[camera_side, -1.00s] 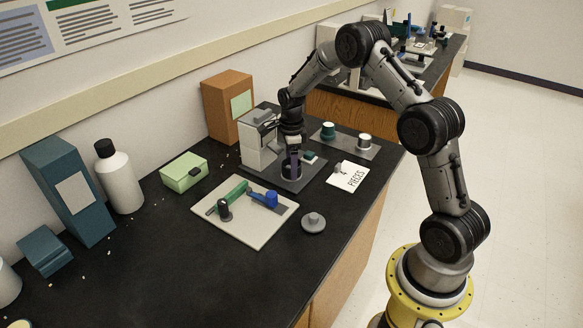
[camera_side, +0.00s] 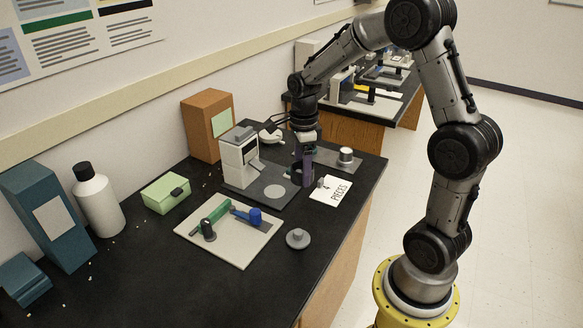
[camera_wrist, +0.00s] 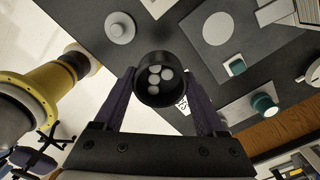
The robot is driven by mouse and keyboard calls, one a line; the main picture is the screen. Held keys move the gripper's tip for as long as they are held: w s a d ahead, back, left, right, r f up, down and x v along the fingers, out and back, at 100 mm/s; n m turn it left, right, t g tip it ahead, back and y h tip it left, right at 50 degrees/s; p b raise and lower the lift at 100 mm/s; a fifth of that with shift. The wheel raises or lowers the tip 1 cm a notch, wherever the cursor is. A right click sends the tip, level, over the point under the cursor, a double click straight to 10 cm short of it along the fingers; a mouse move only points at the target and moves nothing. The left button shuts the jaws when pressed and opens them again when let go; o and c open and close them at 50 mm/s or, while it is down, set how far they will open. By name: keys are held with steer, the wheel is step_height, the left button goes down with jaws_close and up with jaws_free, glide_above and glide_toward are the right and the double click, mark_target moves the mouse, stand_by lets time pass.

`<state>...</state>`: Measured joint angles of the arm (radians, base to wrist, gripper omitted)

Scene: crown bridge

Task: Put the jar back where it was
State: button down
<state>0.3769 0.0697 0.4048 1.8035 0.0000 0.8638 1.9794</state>
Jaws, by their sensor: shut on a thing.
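My gripper (camera_side: 306,168) is shut on a dark open jar (camera_wrist: 161,92). In the wrist view its two purple fingers press the jar from both sides. Several pale round pieces lie inside the jar. In the side view the fingers hide most of the jar, held near the right edge of the dark mat (camera_side: 262,196). A bare grey disc (camera_side: 275,192) shows on that mat, and it also shows in the wrist view (camera_wrist: 217,28). A grey knobbed lid (camera_side: 298,238) lies on the bench, apart from the jar.
A white-and-grey machine (camera_side: 240,160) stands on the mat. A grey tray (camera_side: 325,155) behind holds a white-topped jar (camera_side: 346,156); a green one (camera_wrist: 264,104) shows in the wrist view. A "4 PIECES" card (camera_side: 331,190) lies in front. A pale board (camera_side: 247,247) holds green and blue items.

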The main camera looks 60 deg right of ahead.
steer(key=shift+s+a+r, duration=0.1)
steer(key=shift+s+r, duration=0.1)
steer(key=shift+s, duration=0.15)
steer(key=s+a, duration=0.4)
steer(key=s, duration=1)
glide_above(312, 216)
step_height(312, 216, down, 10)
steer(key=shift+s+f, duration=0.1)
steer(key=shift+s, duration=0.05)
steer(key=shift+f, duration=1.6)
steer(key=shift+f, duration=0.2)
jaws_free()
